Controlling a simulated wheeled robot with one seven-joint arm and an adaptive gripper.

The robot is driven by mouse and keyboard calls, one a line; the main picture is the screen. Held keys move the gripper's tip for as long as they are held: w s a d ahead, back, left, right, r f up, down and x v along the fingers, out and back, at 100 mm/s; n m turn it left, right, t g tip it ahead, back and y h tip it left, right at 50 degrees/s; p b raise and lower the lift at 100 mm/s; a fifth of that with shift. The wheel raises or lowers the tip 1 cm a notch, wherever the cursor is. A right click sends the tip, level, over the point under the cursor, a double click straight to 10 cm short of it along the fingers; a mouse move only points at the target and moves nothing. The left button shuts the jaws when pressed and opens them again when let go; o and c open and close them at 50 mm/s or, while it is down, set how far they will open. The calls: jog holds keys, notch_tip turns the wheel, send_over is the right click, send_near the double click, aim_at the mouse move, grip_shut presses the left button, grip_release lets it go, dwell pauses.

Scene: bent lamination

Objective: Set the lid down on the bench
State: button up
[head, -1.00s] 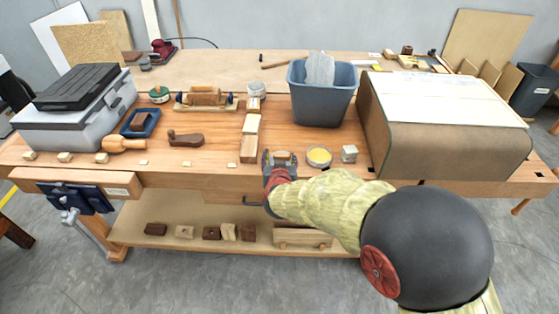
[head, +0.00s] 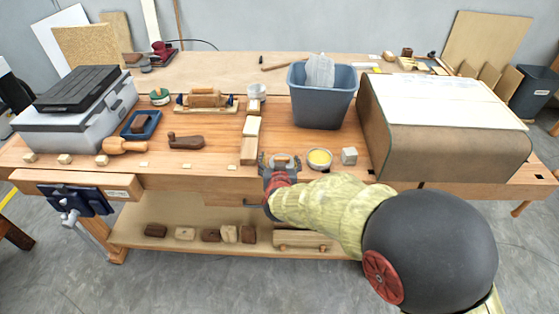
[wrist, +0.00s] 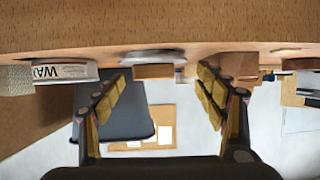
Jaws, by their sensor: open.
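The lid appears as a flat grey metal disc (wrist: 150,56) with a wooden block-like grip (wrist: 153,72) in the wrist view, which is upside down. The disc looks flat on the bench top (wrist: 220,25). In the head view the wooden part (head: 281,160) shows between my fingers and the disc is mostly hidden. My gripper (head: 280,163) is open at the bench's front edge. In the wrist view my gripper (wrist: 165,90) has its fingers spread on either side of the lid, apart from it. An open tin of yellow wax (head: 319,158) stands just right of it.
Wooden blocks (head: 249,150) lie just left of my gripper. A grey-blue bin (head: 322,100) stands behind, and a large brown curved form (head: 450,145) fills the right.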

jog(key=p+v, duration=0.4)
jog(key=v, duration=0.7)
jog(key=s+d+r+n+g+y, duration=0.1)
jog(key=s+d+r+g+y, duration=0.15)
jog(key=r, duration=0.25)
jog(key=s+d+r+g+y, duration=0.1)
jog(key=s+r, duration=0.2)
jog(key=r, duration=0.3)
jog(key=s+d+r+g+h, duration=0.1)
jog(key=s+d+g+h, duration=0.1)
jog(key=s+d, duration=0.6)
jog(key=s+d+r+m+g+h, duration=0.1)
jog(key=s+d+r+g, duration=0.1)
jog(key=s+d, duration=0.6)
jog(key=s, duration=0.5)
jog(key=shift+h, duration=0.35)
